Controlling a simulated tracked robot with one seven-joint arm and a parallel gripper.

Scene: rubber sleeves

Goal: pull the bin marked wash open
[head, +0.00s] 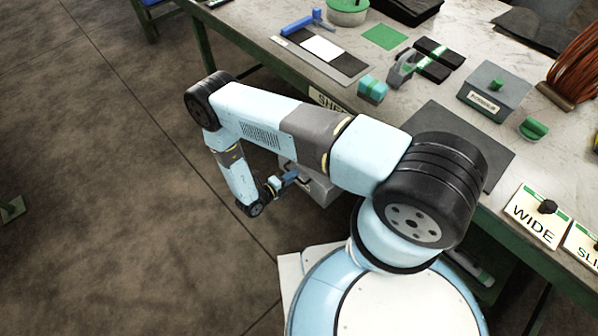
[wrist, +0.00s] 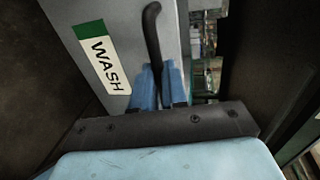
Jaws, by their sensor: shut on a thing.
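The grey bin marked WASH (wrist: 82,18) fills the upper left of the wrist view, its label (wrist: 100,62) white with a green end. A dark curved handle (wrist: 151,24) stands on its front. My gripper (wrist: 157,76) has its blue fingers on either side of the handle's lower end and is shut on it. In the head view my gripper (head: 291,177) is low beside the bench, at a grey bin front (head: 318,189). My arm hides much of that bin, and I cannot tell how far it stands out.
The bench (head: 464,92) above holds a dark mat (head: 488,152), a grey box (head: 493,90), a teal block (head: 372,88) and signs such as WIDE (head: 536,214). Its green edge (head: 548,272) runs close to my arm. The floor (head: 95,190) at left is mostly clear.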

